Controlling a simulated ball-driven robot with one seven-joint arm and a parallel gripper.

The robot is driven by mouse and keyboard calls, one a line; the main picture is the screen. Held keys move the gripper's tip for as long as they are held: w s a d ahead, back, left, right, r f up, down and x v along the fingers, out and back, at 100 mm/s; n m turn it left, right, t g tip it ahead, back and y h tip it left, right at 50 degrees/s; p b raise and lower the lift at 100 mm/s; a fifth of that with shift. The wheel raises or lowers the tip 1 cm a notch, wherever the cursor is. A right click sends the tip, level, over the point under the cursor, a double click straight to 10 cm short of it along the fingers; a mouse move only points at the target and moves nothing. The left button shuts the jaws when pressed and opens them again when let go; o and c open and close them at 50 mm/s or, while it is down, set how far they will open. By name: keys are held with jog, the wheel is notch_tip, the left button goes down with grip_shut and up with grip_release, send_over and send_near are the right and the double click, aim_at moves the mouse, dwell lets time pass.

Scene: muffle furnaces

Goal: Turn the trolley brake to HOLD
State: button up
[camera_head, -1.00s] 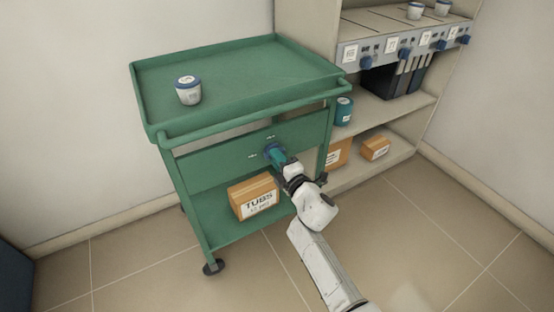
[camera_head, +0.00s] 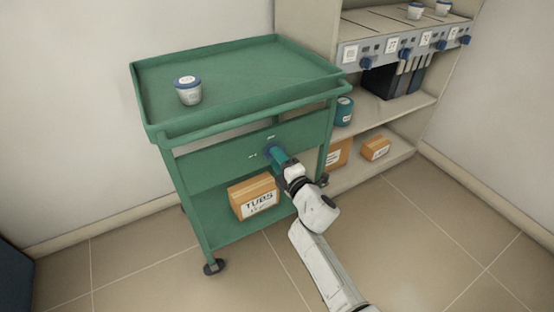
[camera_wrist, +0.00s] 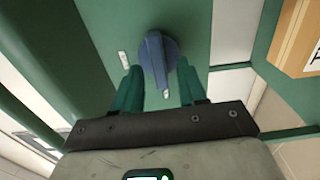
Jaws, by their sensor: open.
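The green trolley (camera_head: 215,164) stands against the wall, with a front panel below its top tray. The brake knob (camera_wrist: 157,58) is blue, with a raised grip bar, on that panel; small white marks sit beside and below it in the wrist view. My gripper (camera_wrist: 160,88) has teal fingers, open, one on each side of the knob's grip bar, with a gap visible on both sides. In the head view my gripper (camera_head: 276,153) reaches the panel and hides most of the knob. The lettering at the marks is too small to read.
A white tub with a blue lid (camera_head: 188,90) stands on the trolley's top tray. A cardboard box marked TUBS (camera_head: 254,197) sits on the lower shelf. A shelf unit (camera_head: 400,106) with blue knobs, boxes and tubs stands at right. The floor in front is clear.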

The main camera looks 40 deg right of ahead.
jog(key=v, duration=1)
jog(key=shift+p, duration=0.3)
jog(key=shift+s, duration=0.1)
jog(key=s+a+f+m+g, duration=0.1)
jog(key=s+f+m+g, duration=0.7)
jog(key=m, duration=0.4)
jog(key=s+a+f+m+g+y, duration=0.1)
jog(key=s+a+m+g+y, duration=0.4)
jog(key=s+a, duration=0.95)
notch_tip(320, 180, up, 23)
jog(key=s+d+n+g+p, duration=0.1)
jog(key=g+p, duration=0.2)
jog(key=p, duration=2)
jog(key=shift+s+d+n, duration=0.3)
jog(key=shift+s, duration=0.1)
